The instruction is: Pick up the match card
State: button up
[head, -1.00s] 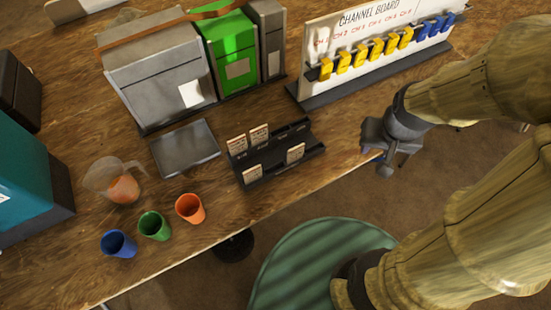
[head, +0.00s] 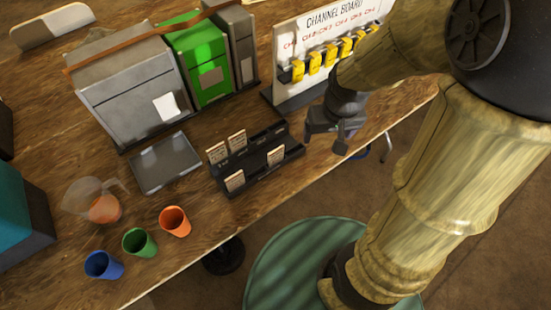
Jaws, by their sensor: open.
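Several small tan cards stand in a black two-row card rack (head: 262,172) near the front edge of the table. Two stand in the back row, a left one (head: 217,152) and a right one (head: 237,140). Two stand in the front row, a left one (head: 234,181) and a right one (head: 275,156). Their print is too small to read, so I cannot tell which is the match card. My gripper (head: 325,147) is open, to the right of the rack and apart from it, pointing down near the table's front edge.
A grey tray (head: 165,163) lies left of the rack. Grey and green boxes (head: 203,62) stand behind it. The channel board (head: 285,92) with yellow tags is behind my gripper. A clear jug (head: 90,203) and blue, green and orange cups (head: 174,221) stand front left.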

jog(key=w+a+f+n+g+b, duration=0.2)
jog(key=w+a+f+n+b, duration=0.2)
jog(key=w+a+f, duration=0.3)
jog(key=w+a+n, duration=0.1)
jog(key=w+a, duration=0.2)
jog(key=a, duration=0.1)
jog(key=shift+a+f+n+b, duration=0.15)
jog(key=shift+a+n+b, duration=0.15)
jog(key=shift+a, duration=0.05)
jog(key=shift+f, duration=0.1)
send_near(276, 155)
jog(key=f, duration=0.5)
jog(key=shift+w+f, duration=0.15)
jog(key=shift+w, duration=0.2)
jog(key=shift+a+f+p, duration=0.1)
jog(key=shift+f+p, duration=0.3)
jog(key=shift+f, duration=2.2)
